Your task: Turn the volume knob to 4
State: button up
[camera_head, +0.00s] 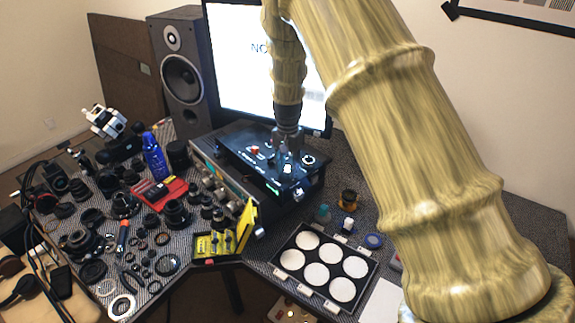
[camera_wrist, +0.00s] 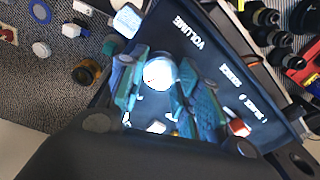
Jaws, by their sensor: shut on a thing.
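The black control box (camera_head: 232,142) sits on the desk in front of the monitor, with a printed VOLUME label (camera_wrist: 188,32) in the wrist view. A bright round knob (camera_wrist: 158,73) lies beside that label, between the two fingers of my gripper (camera_wrist: 163,88). My gripper is shut on this knob, pointing down at the panel. In the head view my gripper (camera_head: 287,150) is over the right part of the box, and its fingers partly cover the knob. The knob's pointer and scale numbers cannot be read. A red switch (camera_wrist: 238,127) shows further along the panel.
A black tray of white discs (camera_head: 275,274) stands in front of the box. A yellow case (camera_head: 213,243) and many lens parts crowd the desk to the left. The monitor (camera_head: 235,70) and a speaker (camera_head: 183,80) stand behind. A blue bottle (camera_head: 154,158) stands left.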

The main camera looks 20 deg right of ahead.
aim_at(288, 168)
jog(key=shift+w+d+r+m, duration=0.1)
jog(key=shift+w+r+m, duration=0.1)
jog(key=shift+m, duration=0.5)
jog(key=o, duration=0.8)
jog(key=shift+o, duration=1.2)
jog(key=shift+s+f, duration=0.1)
notch_tip(288, 168, up, 12)
